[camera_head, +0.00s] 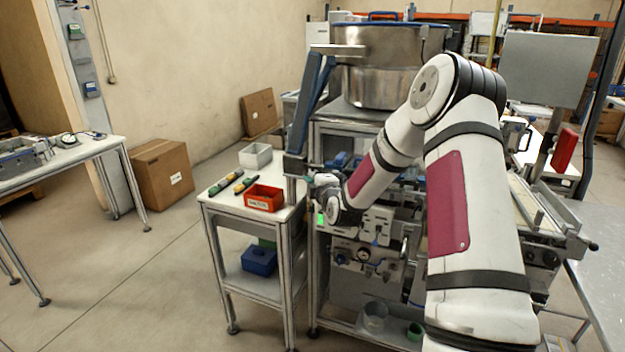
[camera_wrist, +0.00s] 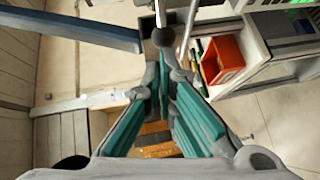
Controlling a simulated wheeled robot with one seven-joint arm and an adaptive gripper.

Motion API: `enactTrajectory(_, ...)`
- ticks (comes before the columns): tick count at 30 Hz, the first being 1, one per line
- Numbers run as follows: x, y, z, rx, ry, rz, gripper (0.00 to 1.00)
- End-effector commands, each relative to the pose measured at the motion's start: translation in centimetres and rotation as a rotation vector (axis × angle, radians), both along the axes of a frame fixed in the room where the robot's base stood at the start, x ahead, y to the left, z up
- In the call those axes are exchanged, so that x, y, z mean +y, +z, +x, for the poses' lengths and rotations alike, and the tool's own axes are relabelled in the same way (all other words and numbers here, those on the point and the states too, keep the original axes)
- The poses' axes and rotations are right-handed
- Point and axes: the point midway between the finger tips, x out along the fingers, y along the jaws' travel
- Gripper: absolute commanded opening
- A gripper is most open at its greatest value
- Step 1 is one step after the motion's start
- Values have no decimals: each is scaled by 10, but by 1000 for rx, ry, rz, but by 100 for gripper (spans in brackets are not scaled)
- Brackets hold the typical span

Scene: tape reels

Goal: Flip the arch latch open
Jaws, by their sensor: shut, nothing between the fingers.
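A blue upright arm (camera_head: 303,110) with a pale bar across its top stands at the left of the machine; it probably belongs to the arch. A blue bar (camera_wrist: 75,27), likely the same arm, crosses the upper left in the wrist view. It ends near a dark round knob (camera_wrist: 163,38) on a thin rod; I cannot tell if this is the latch. My gripper (camera_wrist: 166,68) has teal fingers, shut and empty, with the tips just below the knob in the picture. Contact is unclear. In the head view my gripper (camera_head: 314,184) is small beside the blue arm's foot.
A small side table (camera_head: 218,207) holds a red bin (camera_head: 264,198), a white bin (camera_head: 255,156) and screwdrivers. A blue box (camera_head: 259,260) sits on its lower shelf. The machine with a steel bowl (camera_head: 385,65) stands behind my arm.

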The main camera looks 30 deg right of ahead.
Motion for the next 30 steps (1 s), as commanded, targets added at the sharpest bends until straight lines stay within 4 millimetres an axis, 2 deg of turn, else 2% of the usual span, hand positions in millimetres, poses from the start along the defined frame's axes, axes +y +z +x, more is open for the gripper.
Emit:
enactTrajectory(12,-5,-1,20,-6,-91,-3,0)
enactTrajectory(30,-8,4,24,-13,-93,-4,0)
